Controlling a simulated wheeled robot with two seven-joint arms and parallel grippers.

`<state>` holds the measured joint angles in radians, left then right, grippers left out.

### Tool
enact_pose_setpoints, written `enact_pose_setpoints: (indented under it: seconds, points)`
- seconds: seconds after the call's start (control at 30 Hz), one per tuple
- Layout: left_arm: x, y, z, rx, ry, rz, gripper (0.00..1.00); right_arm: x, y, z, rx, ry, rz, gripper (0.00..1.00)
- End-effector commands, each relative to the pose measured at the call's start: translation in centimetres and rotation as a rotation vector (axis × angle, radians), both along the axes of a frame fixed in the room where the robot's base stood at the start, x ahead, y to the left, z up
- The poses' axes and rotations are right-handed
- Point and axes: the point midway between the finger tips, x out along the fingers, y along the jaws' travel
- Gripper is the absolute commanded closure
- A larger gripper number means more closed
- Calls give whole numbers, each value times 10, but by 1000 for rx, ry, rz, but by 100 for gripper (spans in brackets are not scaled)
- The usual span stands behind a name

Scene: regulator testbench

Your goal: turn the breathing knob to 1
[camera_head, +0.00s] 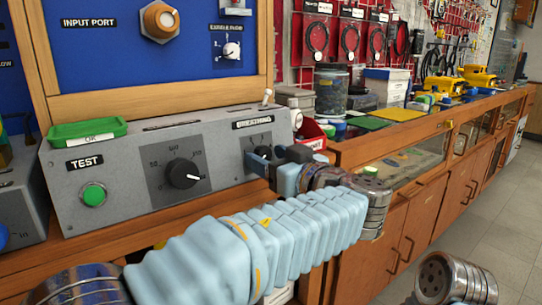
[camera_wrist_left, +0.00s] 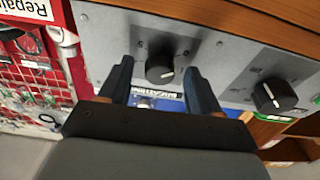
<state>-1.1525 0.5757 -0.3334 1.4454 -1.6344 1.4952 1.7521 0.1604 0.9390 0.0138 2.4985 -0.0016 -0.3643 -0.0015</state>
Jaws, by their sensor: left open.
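The breathing knob (camera_wrist_left: 160,68) is a black dial on the grey panel, below the "BREATHING" label (camera_head: 254,124). In the left wrist view it sits between the two fingers of my open left gripper (camera_wrist_left: 158,74), with visible gaps at both sides. In the head view my left gripper (camera_head: 258,162) is at the panel and hides most of the knob. My right gripper is not in view.
A larger black knob (camera_head: 184,174) and a green button (camera_head: 93,195) marked "TEST" are on the same panel (camera_head: 120,190). A green tray (camera_head: 88,131) lies on top at the left. A red box (camera_head: 312,135) stands just right of the panel.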

Motion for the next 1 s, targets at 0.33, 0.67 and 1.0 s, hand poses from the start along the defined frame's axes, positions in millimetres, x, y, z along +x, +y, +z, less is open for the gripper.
enact_pose_setpoints:
  seconds: [0.33, 0.67, 1.0]
  points:
    - [1, 1, 0, 0, 0, -1, 49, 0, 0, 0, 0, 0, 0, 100]
    - [1, 0, 0, -1, 1, -1, 93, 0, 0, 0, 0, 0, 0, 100]
    - [0, 1, -3, 57, 43, -16, 93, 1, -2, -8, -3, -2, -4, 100]
